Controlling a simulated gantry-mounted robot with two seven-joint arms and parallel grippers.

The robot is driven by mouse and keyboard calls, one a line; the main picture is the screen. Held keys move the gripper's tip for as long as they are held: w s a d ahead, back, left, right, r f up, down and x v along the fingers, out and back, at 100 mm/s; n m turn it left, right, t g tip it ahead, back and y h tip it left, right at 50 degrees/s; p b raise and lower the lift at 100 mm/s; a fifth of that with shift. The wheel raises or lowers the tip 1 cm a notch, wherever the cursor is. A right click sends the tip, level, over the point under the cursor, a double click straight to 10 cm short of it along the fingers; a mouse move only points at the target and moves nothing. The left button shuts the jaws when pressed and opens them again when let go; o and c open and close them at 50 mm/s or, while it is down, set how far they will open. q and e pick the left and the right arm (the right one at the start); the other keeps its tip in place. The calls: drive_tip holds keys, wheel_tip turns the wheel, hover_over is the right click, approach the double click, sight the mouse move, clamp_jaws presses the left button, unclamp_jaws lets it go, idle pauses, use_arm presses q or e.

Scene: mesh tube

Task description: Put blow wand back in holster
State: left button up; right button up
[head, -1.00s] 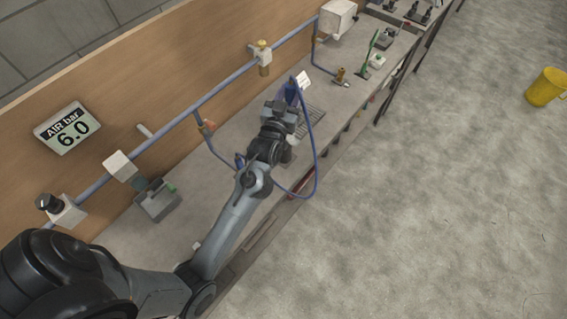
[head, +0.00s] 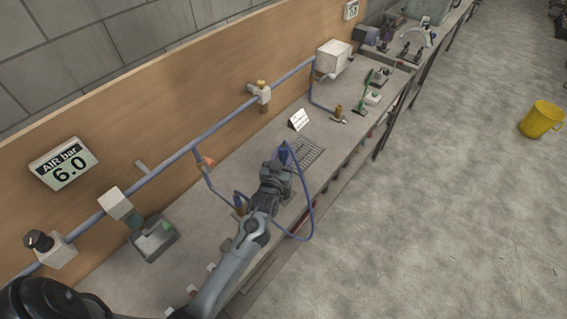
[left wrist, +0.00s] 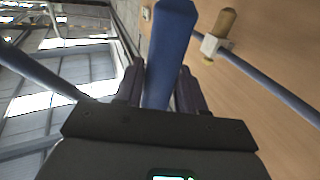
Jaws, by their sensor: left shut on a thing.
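My left gripper (head: 281,168) is shut on the blue blow wand (head: 284,152), above the bench near the wire grille. In the left wrist view the blue wand (left wrist: 169,45) stands up between the two dark fingers of my left gripper (left wrist: 160,88). A blue hose (head: 311,205) loops from the wand down past the bench's front edge and back towards a fitting (head: 239,204) left of my arm. I cannot tell for sure which fixture is the holster. My right gripper is not in view.
A blue pipe (head: 178,158) runs along the wooden back panel (head: 150,105). A small white card (head: 298,119) stands behind the grille (head: 309,151). A grey bin (head: 153,241) sits at the left. Tools, including a green one (head: 363,97), lie farther along.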

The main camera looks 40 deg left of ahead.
sight(284, 163)
use_arm(q)
drive_tip(key=shift+f, duration=2)
drive_tip(key=shift+f, duration=0.15)
drive_tip(key=o, duration=1.1)
drive_tip(key=shift+o, duration=0.2)
